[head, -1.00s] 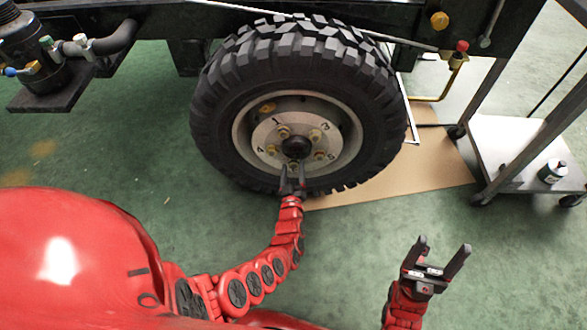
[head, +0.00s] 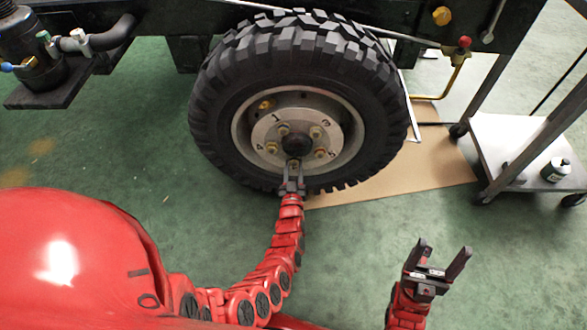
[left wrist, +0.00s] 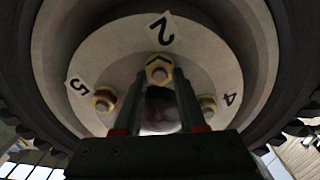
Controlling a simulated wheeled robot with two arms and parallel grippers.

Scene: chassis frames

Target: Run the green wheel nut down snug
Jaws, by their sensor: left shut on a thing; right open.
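The wheel (head: 220,110) hangs under a dark chassis, its pale hub (head: 262,132) marked with numbers. My left gripper (head: 294,165) reaches up to the hub's lower edge, below the dark centre cap (head: 297,146). In the left wrist view its fingers are shut on the brass-coloured wheel nut (left wrist: 158,72) by number 2, with a stud end showing in it. No green shows on this nut. Nuts by number 5 (left wrist: 104,99) and number 4 (left wrist: 207,105) stand clear of the fingers. My right gripper (head: 442,252) is open and empty, over the floor at lower right.
A metal cart (head: 515,140) with a small bottle (head: 555,169) stands at the right. A cardboard sheet (head: 440,165) lies behind and right of the wheel. Hoses and fittings (head: 95,42) hang at upper left. The green floor between is clear.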

